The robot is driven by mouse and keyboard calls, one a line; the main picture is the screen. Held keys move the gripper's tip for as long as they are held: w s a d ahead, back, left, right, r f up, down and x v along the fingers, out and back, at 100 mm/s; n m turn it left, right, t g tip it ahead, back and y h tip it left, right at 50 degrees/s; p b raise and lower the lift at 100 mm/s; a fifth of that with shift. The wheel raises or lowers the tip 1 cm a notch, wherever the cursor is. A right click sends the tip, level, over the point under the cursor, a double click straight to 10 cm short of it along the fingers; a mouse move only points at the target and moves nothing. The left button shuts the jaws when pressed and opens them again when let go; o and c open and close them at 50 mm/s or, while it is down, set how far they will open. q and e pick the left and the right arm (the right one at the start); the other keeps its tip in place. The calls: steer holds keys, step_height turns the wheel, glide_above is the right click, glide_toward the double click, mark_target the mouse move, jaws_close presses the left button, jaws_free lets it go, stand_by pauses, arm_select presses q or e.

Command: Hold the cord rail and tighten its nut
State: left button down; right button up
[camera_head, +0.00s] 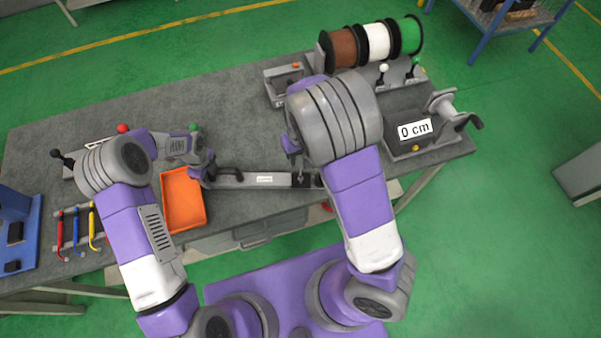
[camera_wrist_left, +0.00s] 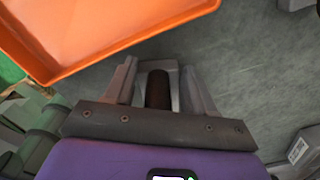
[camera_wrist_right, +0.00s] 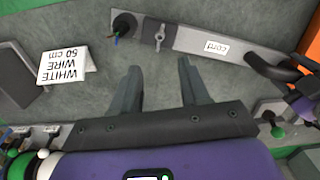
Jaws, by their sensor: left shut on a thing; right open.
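The cord rail (camera_head: 250,182) is a grey bar with a small label, lying along the front of the workbench. In the right wrist view the rail (camera_wrist_right: 190,39) shows its "cord" label, a black handle (camera_wrist_right: 272,68) and a wing-shaped nut (camera_wrist_right: 160,38) near a dark cord end (camera_wrist_right: 123,25). My left gripper (camera_head: 207,170) is at the rail's left end; in the left wrist view its fingers (camera_wrist_left: 160,88) are shut around the dark handle. My right gripper (camera_wrist_right: 158,75) is open and empty, apart from the nut. In the head view my right arm partly hides the rail's right end.
An orange tray (camera_head: 184,222) lies left of the rail. Wire spools (camera_head: 377,42) and a measuring unit reading 0 cm (camera_head: 409,145) stand at the right. A "WHITE WIRE 50 cm" sign (camera_wrist_right: 68,66) stands near the rail. Coloured tools (camera_head: 76,229) sit at the far left.

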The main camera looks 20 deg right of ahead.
mark_target(300, 177)
step_height(300, 177, down, 12)
steer(key=shift+r, duration=0.1)
stand_by(0.5)
jaws_close()
